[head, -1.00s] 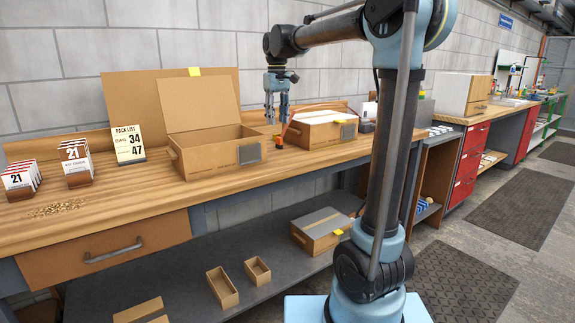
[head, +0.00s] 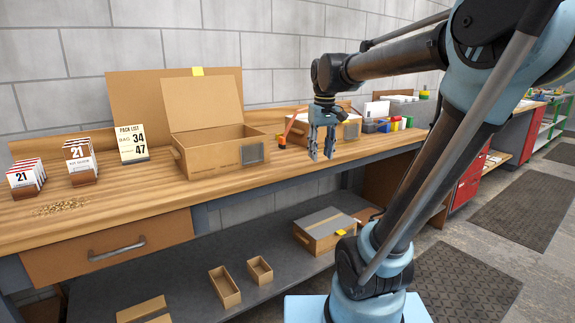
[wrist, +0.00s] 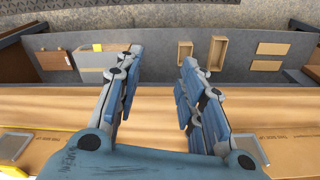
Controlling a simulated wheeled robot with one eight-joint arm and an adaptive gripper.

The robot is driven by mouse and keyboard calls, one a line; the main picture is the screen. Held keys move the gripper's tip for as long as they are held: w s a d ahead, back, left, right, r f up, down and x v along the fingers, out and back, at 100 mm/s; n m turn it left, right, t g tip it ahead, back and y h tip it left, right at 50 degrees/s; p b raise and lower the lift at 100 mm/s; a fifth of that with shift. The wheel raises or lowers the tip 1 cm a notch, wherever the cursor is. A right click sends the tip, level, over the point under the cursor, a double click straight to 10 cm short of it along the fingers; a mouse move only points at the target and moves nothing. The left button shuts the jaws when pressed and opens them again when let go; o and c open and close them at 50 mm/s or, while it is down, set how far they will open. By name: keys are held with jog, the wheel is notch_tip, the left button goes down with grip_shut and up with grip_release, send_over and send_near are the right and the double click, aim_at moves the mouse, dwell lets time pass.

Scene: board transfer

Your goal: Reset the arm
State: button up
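My gripper (head: 322,143) hangs pointing down near the front of the wooden bench top (head: 225,180), to the right of the open cardboard box (head: 220,150). In the head view it is in front of a second cardboard box (head: 345,130), which it partly hides. In the wrist view the two blue fingers of my gripper (wrist: 160,85) stand well apart with nothing between them. The bench front edge and the lower shelf show beyond them.
A pack list card (head: 131,143) and card stacks (head: 80,160) stand at left on the bench. An orange-and-black tool (head: 283,140) and small coloured bins (head: 385,125) are near the gripper. Boxes lie on the lower shelf (head: 190,270). Floor mats (head: 525,205) lie at right.

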jog(key=s+d+f+m, duration=0.2)
jog(key=s+d+f, duration=0.2)
jog(key=s+f, duration=0.5)
jog(key=s+d+f+m+t, duration=0.1)
jog(key=s+d+f, duration=0.3)
jog(key=s+f, duration=0.4)
notch_tip(320, 180, down, 4)
jog(key=shift+s+r+m, duration=0.25)
jog(key=shift+s+m, duration=0.15)
jog(key=shift+d, duration=0.1)
jog(key=shift+w+f, duration=0.2)
jog(key=shift+w, duration=0.25)
